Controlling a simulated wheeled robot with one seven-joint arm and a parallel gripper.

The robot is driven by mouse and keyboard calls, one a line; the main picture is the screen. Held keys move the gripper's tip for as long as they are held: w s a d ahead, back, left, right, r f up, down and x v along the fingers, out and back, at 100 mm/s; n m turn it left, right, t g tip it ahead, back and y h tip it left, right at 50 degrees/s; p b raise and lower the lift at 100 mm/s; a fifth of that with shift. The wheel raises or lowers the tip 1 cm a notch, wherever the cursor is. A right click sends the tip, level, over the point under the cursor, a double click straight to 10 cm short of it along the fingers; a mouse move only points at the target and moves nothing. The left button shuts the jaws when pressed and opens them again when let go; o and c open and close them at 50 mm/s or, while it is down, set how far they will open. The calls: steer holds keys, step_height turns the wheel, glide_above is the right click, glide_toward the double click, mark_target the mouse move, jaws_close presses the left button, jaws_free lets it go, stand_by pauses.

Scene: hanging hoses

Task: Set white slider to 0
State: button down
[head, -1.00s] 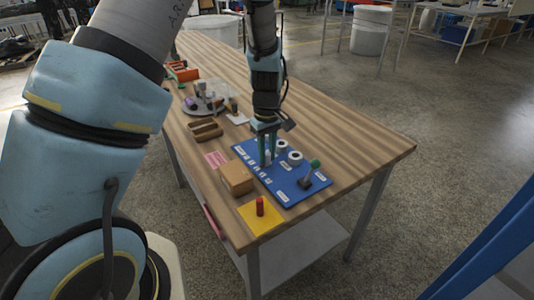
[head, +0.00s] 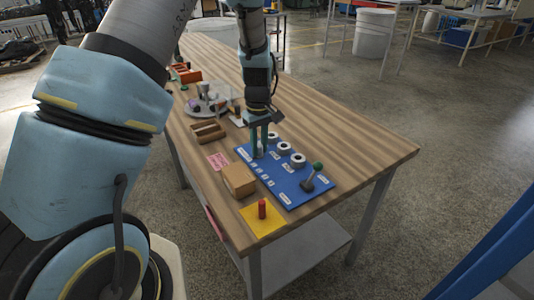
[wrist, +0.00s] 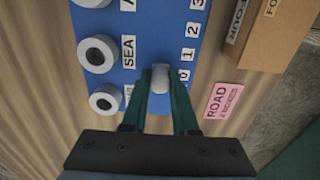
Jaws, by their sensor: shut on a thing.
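The white slider knob (wrist: 160,74) sits on the blue panel (wrist: 152,25) in the wrist view. My gripper (wrist: 161,84) is shut on it, with a teal finger on each side. The knob is level with the 0 mark (wrist: 185,74), at the end of a number column. The 1 mark (wrist: 187,54), 2 mark and 3 mark run upward from there. In the head view my gripper (head: 259,153) reaches down to the far left end of the panel (head: 291,190), and its fingers hide most of the knob.
White round dials (head: 298,160) stand beside the slider, and a green-topped lever (head: 318,166) is at the panel's near right. A cardboard box (head: 239,181), a yellow pad (head: 272,222) with a red peg, and a pink card (head: 218,161) lie nearby. The table's right side is clear.

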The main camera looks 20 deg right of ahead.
steer(key=shift+w+a, duration=0.1)
steer(key=shift+w, duration=0.35)
steer(key=c, duration=0.7)
jaws_free()
step_height(320, 180, up, 11)
steer(key=shift+f+b, duration=0.1)
steer(key=shift+b, duration=0.9)
steer(key=shift+a, duration=0.1)
steer(key=s+a+m, duration=0.1)
steer(key=s+a, duration=0.2)
steer(key=a, duration=0.6)
steer(key=s+a+m+t, duration=0.1)
steer(key=s+a, duration=0.3)
steer(key=a, duration=0.6)
steer(key=s+a+m, duration=0.1)
steer(key=s+a, duration=0.2)
steer(key=a, duration=0.6)
steer(key=shift+s+a+r+t, duration=0.2)
steer(key=shift+a+r+t, duration=0.1)
steer(key=shift+a, duration=0.1)
